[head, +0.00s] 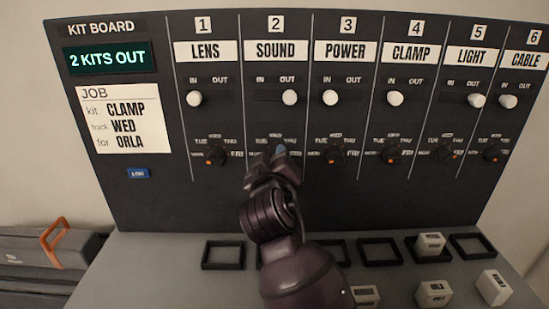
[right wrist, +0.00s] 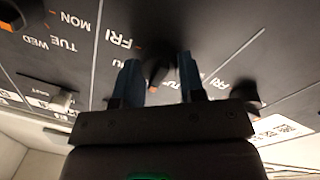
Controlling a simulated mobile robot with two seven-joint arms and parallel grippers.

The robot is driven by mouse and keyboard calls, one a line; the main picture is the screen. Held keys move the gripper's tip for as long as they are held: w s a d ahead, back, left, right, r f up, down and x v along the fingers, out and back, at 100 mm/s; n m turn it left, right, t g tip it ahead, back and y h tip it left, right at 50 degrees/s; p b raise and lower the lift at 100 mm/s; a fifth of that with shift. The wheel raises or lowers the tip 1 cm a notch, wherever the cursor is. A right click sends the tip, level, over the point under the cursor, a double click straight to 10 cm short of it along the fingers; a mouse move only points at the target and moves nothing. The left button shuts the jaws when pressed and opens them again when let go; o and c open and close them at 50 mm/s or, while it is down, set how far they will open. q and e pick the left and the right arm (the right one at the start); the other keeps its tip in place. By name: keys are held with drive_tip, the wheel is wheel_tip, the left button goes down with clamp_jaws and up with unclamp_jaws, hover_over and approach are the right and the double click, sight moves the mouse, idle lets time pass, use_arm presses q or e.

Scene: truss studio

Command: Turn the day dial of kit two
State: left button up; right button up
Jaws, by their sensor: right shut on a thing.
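The kit board (head: 150,205) stands upright, with column 2 labelled SOUND (head: 276,50). My right gripper (head: 278,162) reaches up from below to the day dial of kit two and mostly hides it in the head view. In the right wrist view, the dark dial (right wrist: 157,72) sits between the two fingers of my right gripper (right wrist: 158,82), which is shut on it. The day its pointer shows cannot be read. The white slider of kit two (head: 290,97) is at OUT. My left gripper is not in view.
Neighbouring day dials for LENS (head: 215,155) and POWER (head: 335,156) flank the gripper. A job card (head: 121,120) reads CLAMP, WED, ORLA. A display (head: 108,58) reads 2 KITS OUT. Square frames (head: 223,254) and several white blocks (head: 433,293) are on the desk below.

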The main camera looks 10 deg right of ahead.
drive_tip(key=shift+r+n+p, duration=0.1)
drive_tip(key=shift+n+p, duration=0.9)
drive_tip(key=shift+p, duration=0.05)
drive_tip(key=shift+n+p, duration=0.65)
drive_tip(key=shift+n, duration=0.25)
drive_tip(key=n, duration=0.2)
drive_tip(key=shift+n+p, duration=0.3)
drive_tip(key=shift+n, duration=0.1)
drive_tip(key=n, duration=0.4)
drive_tip(key=n+t, duration=0.1)
drive_tip(key=n, duration=0.1)
drive_tip(key=shift+f+n+y, duration=0.25)
drive_tip(key=shift+n+y, duration=0.15)
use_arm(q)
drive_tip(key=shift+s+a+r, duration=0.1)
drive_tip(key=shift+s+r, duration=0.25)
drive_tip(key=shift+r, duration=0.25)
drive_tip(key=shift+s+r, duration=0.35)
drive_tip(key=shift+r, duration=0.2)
use_arm(e)
drive_tip(key=shift+n+y, duration=0.3)
drive_tip(key=shift+n, duration=2.1)
drive_tip(key=o, duration=0.9)
drive_tip(key=shift+f, duration=0.1)
